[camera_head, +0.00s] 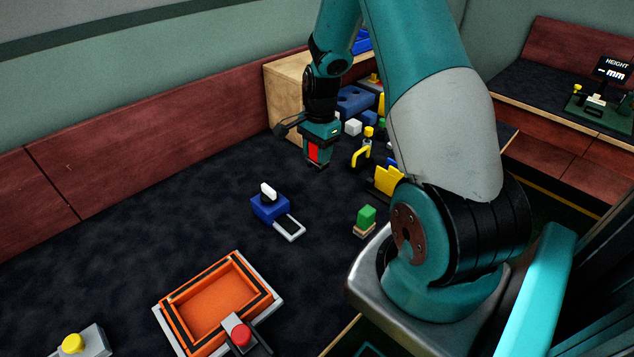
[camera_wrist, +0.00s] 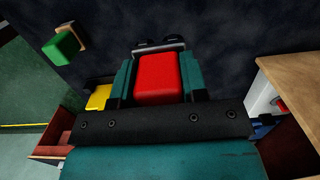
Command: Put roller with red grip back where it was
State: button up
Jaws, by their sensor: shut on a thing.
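My gripper (camera_head: 317,163) hangs above the dark mat, to the left of a yellow-handled thing. In the wrist view its fingers (camera_wrist: 158,80) are shut on the red grip (camera_wrist: 157,76), one on each side. In the head view the red grip (camera_head: 312,152) shows between the fingers. A dark grey part (camera_wrist: 159,45) shows beyond the grip in the wrist view; I cannot tell whether it is the roller. The rest of the held thing is hidden by the gripper and the grip.
A blue block with a white knob (camera_head: 268,207) and a green block on a wooden base (camera_head: 366,216) stand nearer. The yellow-handled thing (camera_head: 361,156), a yellow piece (camera_head: 388,178) and a wooden box (camera_head: 284,92) are close by. An orange tray (camera_head: 259,276) lies in front. The left mat is clear.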

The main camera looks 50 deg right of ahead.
notch_tip(320, 180, down, 10)
jog(key=shift+f+p, duration=0.1)
jog(key=shift+p, duration=0.2)
jog(key=shift+f, duration=0.15)
jog(key=o, duration=1.2)
